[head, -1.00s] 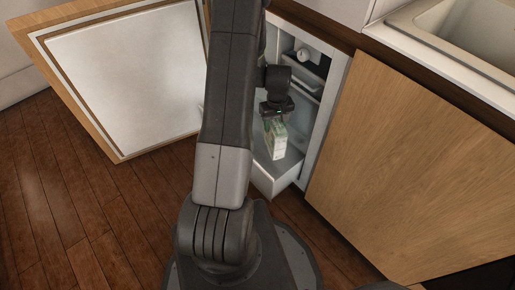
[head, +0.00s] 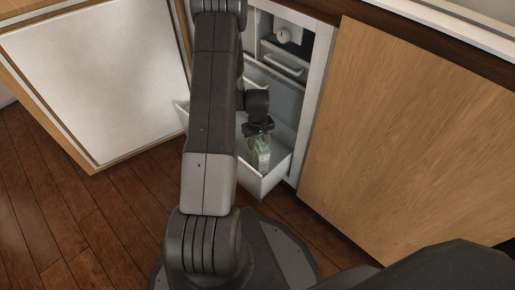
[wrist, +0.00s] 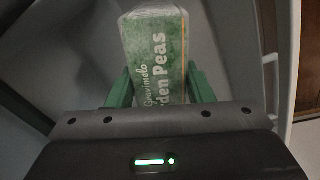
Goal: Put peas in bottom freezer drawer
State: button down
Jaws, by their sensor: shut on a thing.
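The peas are a green and white carton labelled "Garden Peas" (wrist: 160,50), seen close up in the wrist view. It also shows small in the head view (head: 261,155). My gripper (head: 259,137) is shut on the carton, with a green finger on each side of it in the wrist view (wrist: 160,88). The bottom freezer drawer (head: 268,186) is white and pulled out. The carton is inside the drawer's outline, near its front. I cannot tell whether it touches the drawer floor. My arm hides the drawer's left part.
The freezer door (head: 100,75) stands wide open on the left. A wooden cabinet panel (head: 415,130) is close on the right. Wooden floor (head: 80,220) lies clear at the left front.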

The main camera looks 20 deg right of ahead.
jog(key=shift+f+b, duration=0.4)
jog(key=shift+f, duration=1.1)
jog(key=c, duration=0.7)
grip_release()
notch_tip(320, 180, up, 12)
jog(key=p, duration=0.4)
jog(key=shift+p, duration=0.3)
